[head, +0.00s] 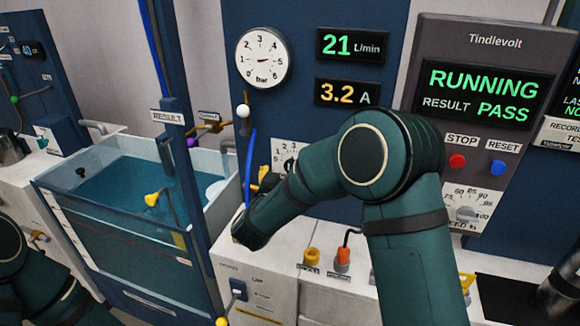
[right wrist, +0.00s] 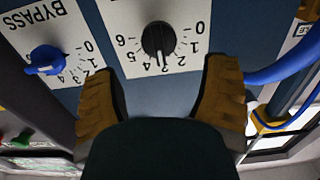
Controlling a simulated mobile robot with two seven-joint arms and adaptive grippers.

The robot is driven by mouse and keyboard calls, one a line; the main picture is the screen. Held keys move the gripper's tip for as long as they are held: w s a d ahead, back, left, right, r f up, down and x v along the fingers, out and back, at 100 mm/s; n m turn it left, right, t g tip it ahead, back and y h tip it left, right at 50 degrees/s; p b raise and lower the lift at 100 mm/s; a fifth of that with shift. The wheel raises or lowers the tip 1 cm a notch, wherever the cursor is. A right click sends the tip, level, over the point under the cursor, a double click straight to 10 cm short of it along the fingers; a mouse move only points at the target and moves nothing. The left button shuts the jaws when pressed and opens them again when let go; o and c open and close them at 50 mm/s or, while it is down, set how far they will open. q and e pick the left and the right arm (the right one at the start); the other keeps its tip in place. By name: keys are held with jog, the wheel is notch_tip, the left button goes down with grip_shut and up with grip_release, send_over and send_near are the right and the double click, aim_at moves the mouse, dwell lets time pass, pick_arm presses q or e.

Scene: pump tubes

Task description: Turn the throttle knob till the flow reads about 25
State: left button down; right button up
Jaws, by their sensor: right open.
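The flow display (head: 352,46) reads 21 L/min in green. In the right wrist view a black knob (right wrist: 157,38) sits on a white dial plate numbered 0 to 6; its name label is out of view, and its pointer seems to face near 4. In the head view my right arm hides part of a white dial plate (head: 287,150). My right gripper (right wrist: 162,75) is open, its two tan fingers on either side of the knob and apart from it. It also shows partly in the head view (head: 262,184). Only links of my left arm show, lower left.
A blue knob (right wrist: 45,60) marked BYPASS is beside the black one. A blue hose (right wrist: 285,70) runs close to one finger. A water tank (head: 110,205) stands left of my right arm. A pressure gauge (head: 263,58) and a 3.2 A display (head: 348,93) are above.

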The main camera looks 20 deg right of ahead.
jog(key=shift+x, duration=2.55)
jog(key=c, duration=1.2)
